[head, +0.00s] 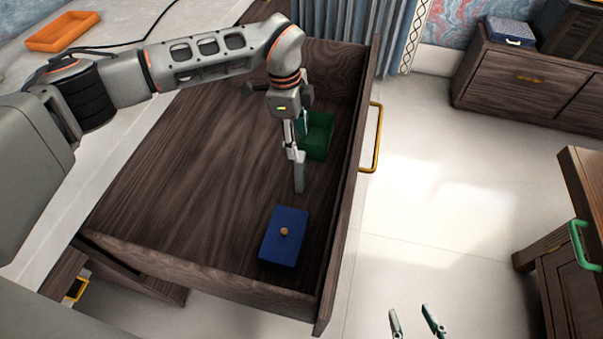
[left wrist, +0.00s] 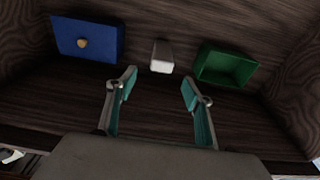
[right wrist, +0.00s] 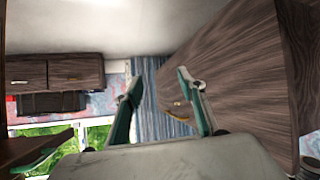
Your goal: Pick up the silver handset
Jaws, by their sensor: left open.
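The silver handset (head: 299,178) is a small grey block inside the open wooden drawer, between a blue box and a green box. In the left wrist view the handset (left wrist: 162,57) lies beyond my open fingertips, roughly in line with the gap between them. My left gripper (head: 294,152) points down into the drawer, open and empty; in the head view it covers part of the handset's upper end. I cannot tell its exact height above the handset. My right gripper (head: 415,320) is open and empty outside the drawer, over the floor.
The blue box (head: 285,238) with a round knob is at the drawer's near end. The green open box (head: 317,137) is behind my left gripper. The drawer's front wall (head: 347,185) carries a yellow handle (head: 376,138). The drawer's left part is bare.

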